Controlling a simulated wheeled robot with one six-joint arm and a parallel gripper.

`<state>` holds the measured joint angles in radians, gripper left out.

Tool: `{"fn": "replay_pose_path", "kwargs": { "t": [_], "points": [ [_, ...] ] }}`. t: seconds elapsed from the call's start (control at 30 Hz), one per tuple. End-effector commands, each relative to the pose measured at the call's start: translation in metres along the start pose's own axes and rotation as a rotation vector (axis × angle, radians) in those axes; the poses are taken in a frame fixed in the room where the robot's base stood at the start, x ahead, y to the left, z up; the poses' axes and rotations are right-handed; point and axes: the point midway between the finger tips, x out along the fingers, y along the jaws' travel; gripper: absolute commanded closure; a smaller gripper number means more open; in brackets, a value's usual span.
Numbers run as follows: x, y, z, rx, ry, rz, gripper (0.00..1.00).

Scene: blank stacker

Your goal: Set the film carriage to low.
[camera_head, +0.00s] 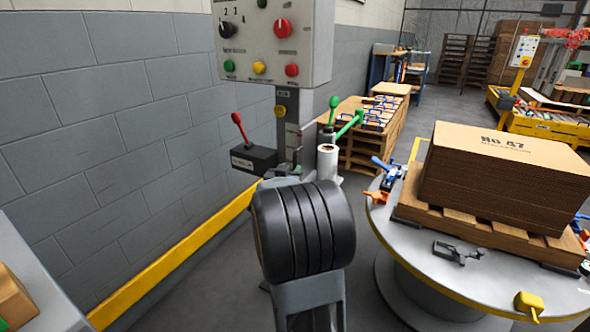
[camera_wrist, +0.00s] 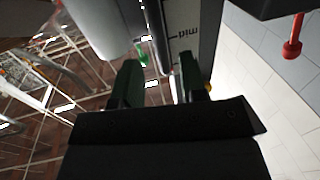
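The film carriage shows as a white film roll (camera_head: 327,162) beside a grey mast (camera_head: 291,105), with green-handled levers (camera_head: 334,104) next to it. In the wrist view, a large pale cylinder (camera_wrist: 95,25), likely the roll, is close by. The mast (camera_wrist: 190,45) there carries an upside-down "mid" mark. A green knob (camera_wrist: 142,52) shows beyond the gap between my fingers. My gripper (camera_wrist: 157,82) is open, with nothing between its fingers. In the head view my own dark arm hides it. Whether the carriage stands at the mid mark cannot be told.
A control box (camera_head: 270,40) with knobs and buttons hangs above. A red-knobbed lever on a black box (camera_head: 254,158) stands left of the mast; a red knob (camera_wrist: 292,48) shows in the wrist view. A round turntable (camera_head: 420,262) with stacked cardboard is at right. A wall borders the left.

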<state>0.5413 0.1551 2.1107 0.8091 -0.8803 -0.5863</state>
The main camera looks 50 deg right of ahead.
Motion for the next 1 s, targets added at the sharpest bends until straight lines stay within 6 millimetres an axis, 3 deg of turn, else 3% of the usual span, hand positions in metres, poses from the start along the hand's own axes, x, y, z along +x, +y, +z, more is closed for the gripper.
{"fn": "replay_pose_path", "kwargs": {
  "t": [0.1, 0.3, 0.77, 1.0],
  "points": [
    [0.019, 0.001, 0.003, 0.0, 0.0, 0.002, 0.61],
    [0.039, 0.0, 0.001, -0.001, -0.001, -0.001, 0.61],
    [0.047, 0.0, 0.0, -0.001, -0.001, -0.002, 0.61],
    [0.047, 0.0, 0.0, 0.0, -0.001, -0.002, 0.83]
  ]
}}
